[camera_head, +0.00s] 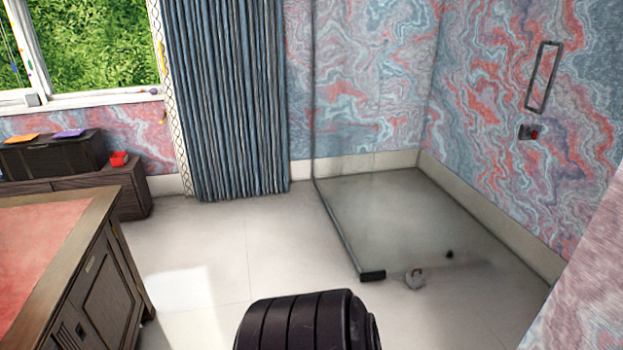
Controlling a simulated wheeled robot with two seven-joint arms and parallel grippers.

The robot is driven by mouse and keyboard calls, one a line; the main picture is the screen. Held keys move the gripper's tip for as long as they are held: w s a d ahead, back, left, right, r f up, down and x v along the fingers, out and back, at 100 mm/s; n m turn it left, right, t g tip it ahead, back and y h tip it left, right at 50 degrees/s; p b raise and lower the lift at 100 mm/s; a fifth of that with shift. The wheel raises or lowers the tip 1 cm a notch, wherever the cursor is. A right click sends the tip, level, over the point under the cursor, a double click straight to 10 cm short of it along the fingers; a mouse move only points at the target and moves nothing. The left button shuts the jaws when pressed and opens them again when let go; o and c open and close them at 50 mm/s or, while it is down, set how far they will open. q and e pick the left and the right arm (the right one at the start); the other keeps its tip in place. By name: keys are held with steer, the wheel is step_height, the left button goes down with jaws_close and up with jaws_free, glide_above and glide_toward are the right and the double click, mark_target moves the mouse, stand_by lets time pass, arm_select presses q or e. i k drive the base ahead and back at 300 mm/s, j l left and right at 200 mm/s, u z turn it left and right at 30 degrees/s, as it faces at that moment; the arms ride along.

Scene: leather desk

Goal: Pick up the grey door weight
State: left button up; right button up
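The grey door weight (414,280) appears to be the small, rounded grey object on the pale floor, right of the middle. It has a small darker or reddish spot near its top. It sits just right of the dark end block of the clear glass panel's bottom rail. Too small to make out its exact shape or any handle. Neither of my grippers shows in the head view.
The glass panel's dark rail (343,229) runs along the floor. A wooden desk (112,265) with a red top stands at left. A dark ribbed rounded shape (305,322), unclear what, fills the bottom middle. A small dark item (449,254) lies beyond the weight.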

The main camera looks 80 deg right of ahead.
mark_target(415, 279)
steer(key=z, duration=3.6)
steer(key=i+j, duration=0.2)
steer(key=i, duration=0.15)
steer(key=i+j, duration=0.2)
steer(key=i, duration=0.1)
